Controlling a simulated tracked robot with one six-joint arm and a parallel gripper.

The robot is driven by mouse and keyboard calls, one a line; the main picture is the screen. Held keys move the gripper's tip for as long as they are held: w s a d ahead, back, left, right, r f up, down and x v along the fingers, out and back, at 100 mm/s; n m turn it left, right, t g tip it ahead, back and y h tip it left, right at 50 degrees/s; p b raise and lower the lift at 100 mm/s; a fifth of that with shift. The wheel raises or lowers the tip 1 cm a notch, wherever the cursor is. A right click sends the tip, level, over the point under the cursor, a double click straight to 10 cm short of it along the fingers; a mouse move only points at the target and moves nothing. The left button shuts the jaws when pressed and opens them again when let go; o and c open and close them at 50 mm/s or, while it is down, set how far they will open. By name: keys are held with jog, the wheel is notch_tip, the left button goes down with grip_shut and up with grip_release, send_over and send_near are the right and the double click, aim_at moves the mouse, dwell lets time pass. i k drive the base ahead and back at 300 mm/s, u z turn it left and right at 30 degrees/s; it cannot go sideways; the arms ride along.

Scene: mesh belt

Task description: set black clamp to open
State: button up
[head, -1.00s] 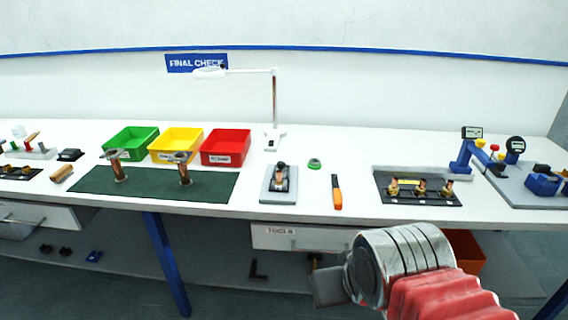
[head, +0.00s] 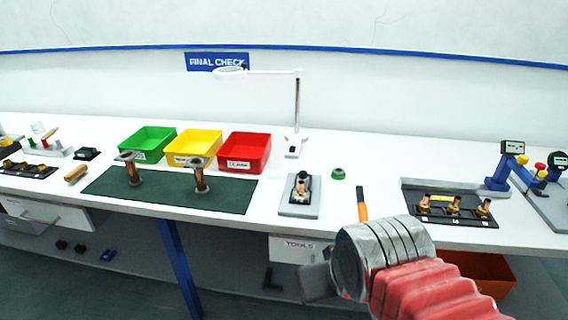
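The black clamp (head: 301,186) sits on a grey base plate (head: 291,210) on the white bench, right of the green mat. A copper-coloured part shows at the clamp; whether the clamp is open or shut is too small to tell. My gripper (head: 312,283) is at the lower middle, in front of the bench edge and nearer to me than the clamp, apart from it. Its fingers are mostly hidden behind the silver wrist, so its opening does not show.
An orange-handled tool (head: 362,205) and a green ring (head: 338,173) lie right of the clamp. A lamp (head: 297,120) stands behind it. Green, yellow and red bins (head: 244,152) stand at the back left. A black tray (head: 450,215) with copper parts is at the right.

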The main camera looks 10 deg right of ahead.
aim_at(303, 174)
jog(key=u, duration=0.4)
jog(key=i, duration=1.2)
